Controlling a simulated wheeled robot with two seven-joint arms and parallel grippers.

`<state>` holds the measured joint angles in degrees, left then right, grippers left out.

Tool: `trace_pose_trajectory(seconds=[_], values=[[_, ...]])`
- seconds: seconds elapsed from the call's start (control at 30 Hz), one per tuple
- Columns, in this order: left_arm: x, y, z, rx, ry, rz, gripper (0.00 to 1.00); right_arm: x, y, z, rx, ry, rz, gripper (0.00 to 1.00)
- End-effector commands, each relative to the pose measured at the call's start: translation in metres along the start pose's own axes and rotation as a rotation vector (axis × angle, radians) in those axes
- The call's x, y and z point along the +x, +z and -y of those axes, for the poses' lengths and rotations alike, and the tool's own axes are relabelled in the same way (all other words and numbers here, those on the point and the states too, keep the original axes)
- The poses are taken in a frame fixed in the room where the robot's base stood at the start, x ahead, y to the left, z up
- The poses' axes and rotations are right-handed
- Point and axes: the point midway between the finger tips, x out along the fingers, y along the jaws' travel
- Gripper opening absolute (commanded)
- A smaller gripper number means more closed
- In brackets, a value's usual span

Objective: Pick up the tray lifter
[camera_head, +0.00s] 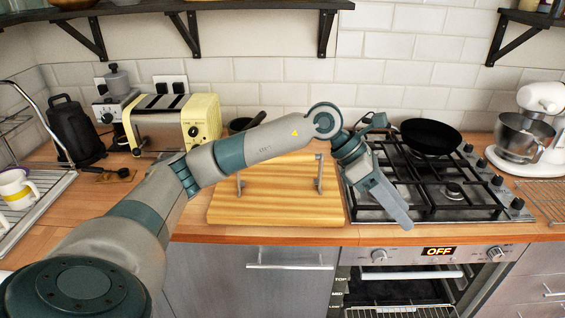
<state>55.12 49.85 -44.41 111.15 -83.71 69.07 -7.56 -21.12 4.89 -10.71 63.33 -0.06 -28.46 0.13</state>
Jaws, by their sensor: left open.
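I cannot surely pick out a tray lifter in the head view. A wooden board (285,210) with two upright metal handles lies on the counter left of the stove, partly hidden behind my left arm. My left gripper (392,205) is open, pointing down over the front left of the stove, to the right of the board. Its fingers overlap in this view, and I see nothing held. My right gripper is out of view.
A gas stove (470,205) with a black pan (431,136) is at right, above an oven (410,285) with a rack. A cream toaster (170,122), black kettle (76,132) and dish rack (42,205) stand left. A white mixer (530,125) is far right.

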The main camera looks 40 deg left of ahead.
Motion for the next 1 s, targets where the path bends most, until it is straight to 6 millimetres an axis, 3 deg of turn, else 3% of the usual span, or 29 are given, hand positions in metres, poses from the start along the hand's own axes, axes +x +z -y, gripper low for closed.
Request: trace_pose_trajectory(seconds=[0.1, 0.17, 0.3, 0.4, 0.53, 0.7, 1.0], values=[[-0.048, -0.026, -0.044, 0.034, 0.162, -0.189, 0.47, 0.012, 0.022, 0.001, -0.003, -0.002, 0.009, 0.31], [-0.076, -0.039, -0.064, 0.034, 0.240, -0.284, 0.47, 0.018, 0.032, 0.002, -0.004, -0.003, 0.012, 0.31], [-0.153, -0.069, -0.101, 0.001, 0.418, -0.492, 0.47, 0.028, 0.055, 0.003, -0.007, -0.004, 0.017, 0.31], [-0.207, -0.086, -0.115, -0.045, 0.522, -0.614, 0.47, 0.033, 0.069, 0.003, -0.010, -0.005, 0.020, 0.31], [-0.262, -0.102, -0.121, -0.108, 0.616, -0.726, 0.47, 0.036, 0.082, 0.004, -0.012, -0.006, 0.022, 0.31], [-0.297, -0.113, -0.121, -0.158, 0.672, -0.797, 0.47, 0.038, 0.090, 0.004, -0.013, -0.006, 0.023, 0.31], [-0.301, -0.115, -0.120, -0.165, 0.679, -0.807, 0.47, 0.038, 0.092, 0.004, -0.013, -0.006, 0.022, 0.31]])
